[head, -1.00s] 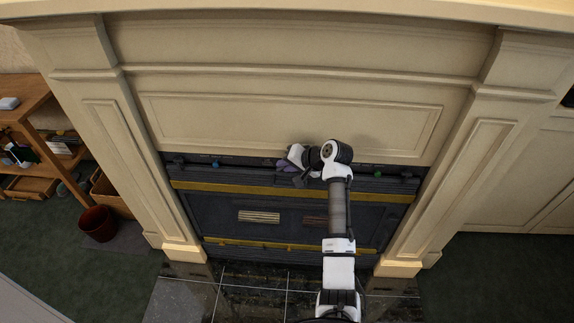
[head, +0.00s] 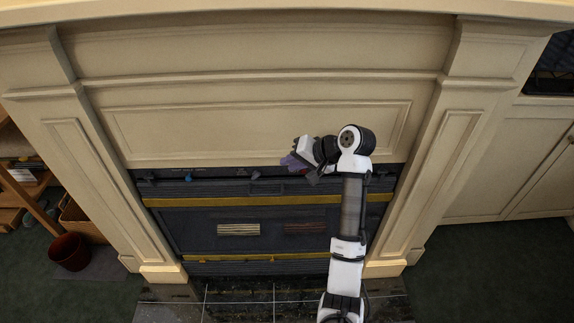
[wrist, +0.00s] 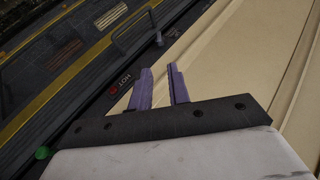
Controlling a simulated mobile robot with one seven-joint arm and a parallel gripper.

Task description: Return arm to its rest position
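My gripper (head: 290,161) is at the end of my raised arm, in front of the top of the dark stove front (head: 270,210) in the fireplace. In the wrist view my gripper (wrist: 160,72) shows two purple fingers standing apart with nothing between them. Past them are the cream fireplace surround (wrist: 225,65) and the dark stove front with its yellow bar and a red mark lettered "HOT". The arm is still stretched forward and bent at the elbow.
The cream mantel shelf (head: 250,12) runs across the top. A reddish bin (head: 69,252) and a wooden box (head: 80,220) stand at the left. A wooden shelf unit (head: 32,195) is at the left edge. Green carpet at the right (head: 480,270) is clear.

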